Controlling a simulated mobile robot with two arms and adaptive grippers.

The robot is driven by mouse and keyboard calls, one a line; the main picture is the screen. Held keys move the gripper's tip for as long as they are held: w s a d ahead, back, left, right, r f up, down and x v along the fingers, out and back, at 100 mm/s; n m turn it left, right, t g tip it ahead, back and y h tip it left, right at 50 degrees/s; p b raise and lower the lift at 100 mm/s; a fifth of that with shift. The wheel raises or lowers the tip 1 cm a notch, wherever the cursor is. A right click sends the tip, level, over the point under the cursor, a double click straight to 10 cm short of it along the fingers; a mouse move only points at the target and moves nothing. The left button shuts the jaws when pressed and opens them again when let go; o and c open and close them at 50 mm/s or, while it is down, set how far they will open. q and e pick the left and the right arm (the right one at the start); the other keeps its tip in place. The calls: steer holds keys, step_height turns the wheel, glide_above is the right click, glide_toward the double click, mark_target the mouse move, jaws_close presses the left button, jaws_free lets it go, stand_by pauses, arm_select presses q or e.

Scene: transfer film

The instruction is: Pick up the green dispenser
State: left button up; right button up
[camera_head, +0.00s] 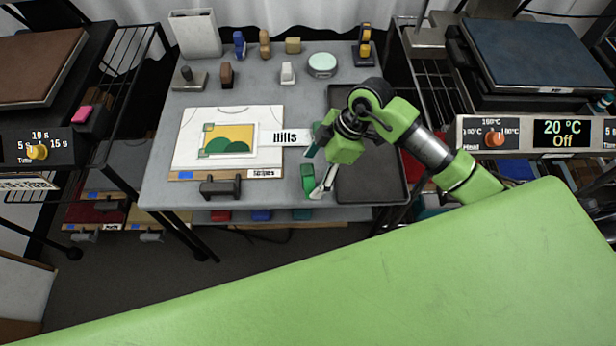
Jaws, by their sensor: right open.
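The green dispenser (307,179) stands near the front edge of the grey table, right of the white board. My right gripper (317,168) is open and reaches down beside it from the right. One finger is close to the dispenser's right side; I cannot tell whether they touch. The gripper partly hides the area around the dispenser. My left gripper is not in view.
A dark tray (376,182) lies to the right. A dark-handled block (220,187) sits at the front. Several small items stand at the back.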

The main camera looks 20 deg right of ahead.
steer(key=shift+x, duration=1.95)
steer(key=shift+s+a+r, duration=0.1)
steer(key=shift+s, duration=0.1)
steer(key=c, duration=1.2)
steer(key=shift+c, duration=0.2)
steer(key=shift+r, duration=0.15)
steer(key=shift+r, duration=0.25)
step_height(320, 180, up, 3)
steer(key=shift+f+b, duration=0.2)
steer(key=shift+b, duration=0.15)
steer(key=s+d+r+b, duration=0.2)
steer(key=s+d+r, duration=0.6)
steer(key=s, duration=0.3)
steer(key=shift+v, duration=0.8)
